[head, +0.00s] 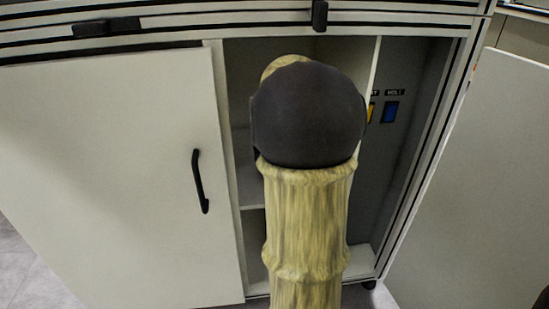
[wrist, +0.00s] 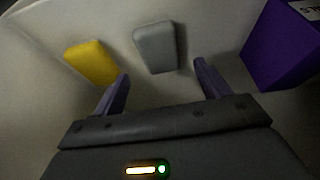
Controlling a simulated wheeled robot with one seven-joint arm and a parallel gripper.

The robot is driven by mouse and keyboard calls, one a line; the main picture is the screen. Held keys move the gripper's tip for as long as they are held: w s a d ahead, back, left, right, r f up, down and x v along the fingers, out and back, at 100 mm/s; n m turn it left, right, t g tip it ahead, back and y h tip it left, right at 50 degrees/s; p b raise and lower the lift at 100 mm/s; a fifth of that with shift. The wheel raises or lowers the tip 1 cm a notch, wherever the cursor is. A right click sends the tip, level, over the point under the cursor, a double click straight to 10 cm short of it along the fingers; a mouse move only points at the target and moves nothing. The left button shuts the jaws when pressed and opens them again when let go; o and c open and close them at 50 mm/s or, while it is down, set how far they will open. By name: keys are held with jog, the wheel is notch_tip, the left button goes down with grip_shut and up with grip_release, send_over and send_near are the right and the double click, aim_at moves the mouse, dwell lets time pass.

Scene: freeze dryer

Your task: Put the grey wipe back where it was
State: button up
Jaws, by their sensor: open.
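The grey wipe (wrist: 156,47) is a small rounded block on a pale surface in the wrist view, ahead of my gripper and near its centre line. My gripper (wrist: 160,72) is open, with one finger to the lower left of the grey wipe and the other to its right. Nothing is held between the fingers. In the head view my arm reaches into the open cabinet and hides the gripper and the wipe.
A yellow block (wrist: 91,63) lies left of the grey wipe, close to my left finger. A purple box (wrist: 283,45) stands at the right. The cabinet's left door (head: 110,170) and right door (head: 480,190) frame the opening. A shelf divider (head: 374,80) stands right of my arm.

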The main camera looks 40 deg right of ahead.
jog(key=p+v, duration=0.2)
jog(key=v, duration=0.4)
jog(key=shift+p, duration=0.3)
jog(key=shift+s, duration=0.15)
dwell(0.4)
